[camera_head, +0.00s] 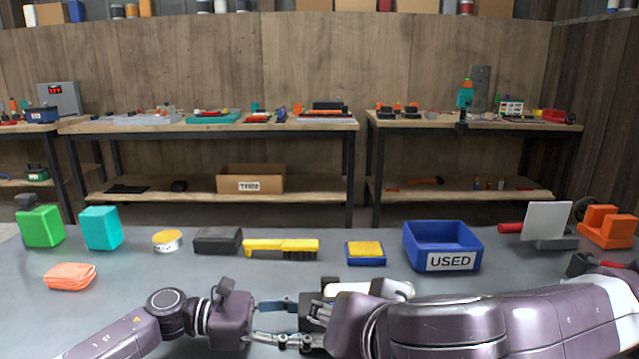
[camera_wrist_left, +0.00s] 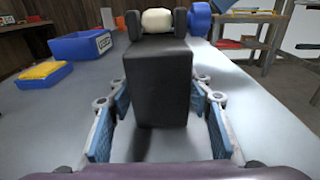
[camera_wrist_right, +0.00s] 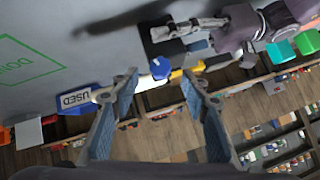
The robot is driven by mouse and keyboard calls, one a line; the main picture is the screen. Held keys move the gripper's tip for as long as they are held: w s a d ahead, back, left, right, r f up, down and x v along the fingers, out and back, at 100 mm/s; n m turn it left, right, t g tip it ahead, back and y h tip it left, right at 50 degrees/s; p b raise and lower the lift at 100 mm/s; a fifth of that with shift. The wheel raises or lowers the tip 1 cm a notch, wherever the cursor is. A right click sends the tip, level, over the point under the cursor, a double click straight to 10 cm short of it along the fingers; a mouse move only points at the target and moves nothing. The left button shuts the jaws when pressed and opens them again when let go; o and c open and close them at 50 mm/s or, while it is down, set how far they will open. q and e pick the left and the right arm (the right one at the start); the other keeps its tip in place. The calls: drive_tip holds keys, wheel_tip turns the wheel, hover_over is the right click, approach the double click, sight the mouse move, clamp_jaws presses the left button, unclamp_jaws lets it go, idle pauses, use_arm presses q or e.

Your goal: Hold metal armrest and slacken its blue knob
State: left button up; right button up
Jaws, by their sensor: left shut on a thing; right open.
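The armrest appears as a dark block (camera_wrist_left: 165,85) topped by a fork that holds a cream bar (camera_wrist_left: 158,20), also seen in the head view (camera_head: 372,289). Its blue knob (camera_wrist_left: 200,18) is on the right side of the fork. My left gripper (camera_head: 295,320) is shut on the dark block, with a blue pad on either side of it. My right gripper (camera_wrist_right: 160,75) is open. In the right wrist view the blue knob (camera_wrist_right: 160,68) appears between its fingertips; contact cannot be told. The knob is hidden in the head view.
A blue bin marked USED (camera_head: 410,245) stands behind my right arm. A sponge on a blue base (camera_head: 366,252), a yellow brush (camera_head: 280,245), a dark block (camera_head: 218,240) and a tin (camera_head: 167,240) line the table. A green marked area (camera_wrist_right: 25,62) is bare.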

drive_tip(key=shift+x, duration=2.25)
drive_tip(key=c, duration=1)
drive_tip(key=shift+a+n+h, duration=0.1)
drive_tip(key=shift+n+h, duration=0.5)
drive_tip(key=shift+h, duration=0.3)
